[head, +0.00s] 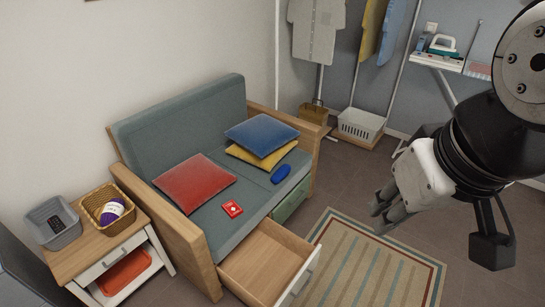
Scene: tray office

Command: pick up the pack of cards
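The pack of cards (232,209) is a small red box with a white mark on its top. It lies flat on the front part of the blue-grey sofa seat, just in front of the red cushion. My gripper (382,214) is in the air at the right of the picture, well to the right of the pack and apart from it. Its fingers are seen from the side and partly overlap, so their opening does not show clearly. I see nothing held in it.
An open, empty drawer (262,262) sticks out below the sofa seat. A blue oval item (281,174) lies on the seat near blue and yellow cushions. The wooden armrest (180,240) stands left of the pack. A striped rug (370,270) covers the floor in front.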

